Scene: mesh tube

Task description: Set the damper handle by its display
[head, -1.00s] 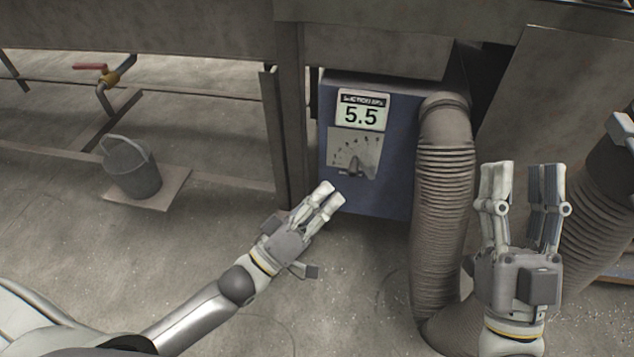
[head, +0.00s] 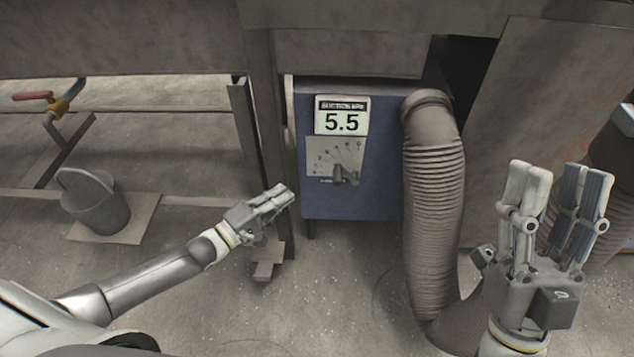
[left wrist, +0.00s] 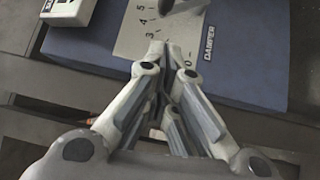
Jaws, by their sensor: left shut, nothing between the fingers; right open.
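The blue damper box (head: 380,190) carries a white display (head: 342,117) reading 5.5. Below it is a pale scale plate (head: 320,150) with the short dark damper handle (head: 346,175) at its lower part. My left gripper (head: 287,195) is shut and empty, left of the box's lower left side in the head view. In the left wrist view its fingertips (left wrist: 165,47) overlap the lower edge of the scale plate (left wrist: 140,35); the handle (left wrist: 170,4) is cut by the top edge. I cannot tell the fingers' distance from the box. My right gripper (head: 560,172) is open and empty.
A ribbed hose (head: 433,200) runs down the box's right side, between it and my right gripper. A metal post (head: 268,150) stands just left of the box. A grey bucket (head: 97,203) and a red-handled valve (head: 33,96) are far left.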

